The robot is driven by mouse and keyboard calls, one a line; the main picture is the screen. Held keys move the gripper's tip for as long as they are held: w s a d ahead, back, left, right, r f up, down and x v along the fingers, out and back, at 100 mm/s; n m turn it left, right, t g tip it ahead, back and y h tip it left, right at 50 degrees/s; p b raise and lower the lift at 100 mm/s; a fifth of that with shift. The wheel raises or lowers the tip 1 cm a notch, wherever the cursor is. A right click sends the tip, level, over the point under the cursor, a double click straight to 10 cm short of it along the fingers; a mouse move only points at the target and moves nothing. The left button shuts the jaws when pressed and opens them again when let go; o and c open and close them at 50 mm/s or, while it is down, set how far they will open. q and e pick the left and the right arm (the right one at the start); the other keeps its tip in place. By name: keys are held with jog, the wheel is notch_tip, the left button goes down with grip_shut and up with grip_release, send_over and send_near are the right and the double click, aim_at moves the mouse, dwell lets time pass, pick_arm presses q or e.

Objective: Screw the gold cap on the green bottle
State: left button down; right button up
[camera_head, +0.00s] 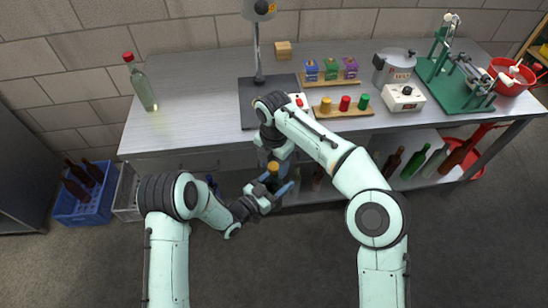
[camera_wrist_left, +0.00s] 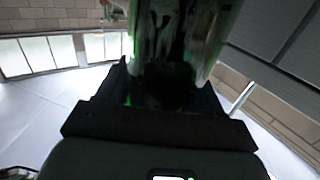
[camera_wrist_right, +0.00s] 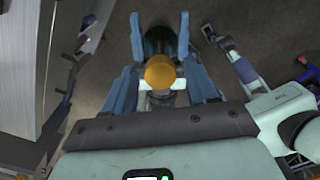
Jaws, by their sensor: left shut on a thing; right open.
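My left gripper (camera_head: 262,192) is shut on the green bottle (camera_wrist_left: 175,40), held in the air in front of the bench; the left wrist view shows its glass close up, with green glints. The gold cap (camera_head: 272,167) shows at the top of the held bottle. In the right wrist view the gold cap (camera_wrist_right: 160,72) lies between the blue fingers of my right gripper (camera_wrist_right: 161,75), with gaps at both sides. My right gripper is open. I cannot tell how tightly the cap sits, and much of the bottle is hidden.
The bench (camera_head: 200,85) is behind the grippers. On it are a clear red-capped bottle (camera_head: 141,84), a rack (camera_head: 345,113) with yellow, red and green pieces, a pot (camera_head: 394,67) and a green-based machine (camera_head: 455,85). Several bottles stand on the shelf below. A blue crate (camera_head: 85,208) is left.

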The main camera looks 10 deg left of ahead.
grip_shut()
jog(key=m, duration=0.8)
jog(key=shift+m, duration=0.3)
jog(key=m, duration=0.6)
jog(key=shift+m, duration=0.4)
jog(key=m, duration=1.6)
jog(key=shift+o, duration=0.7)
grip_release()
jog(key=shift+f, duration=0.1)
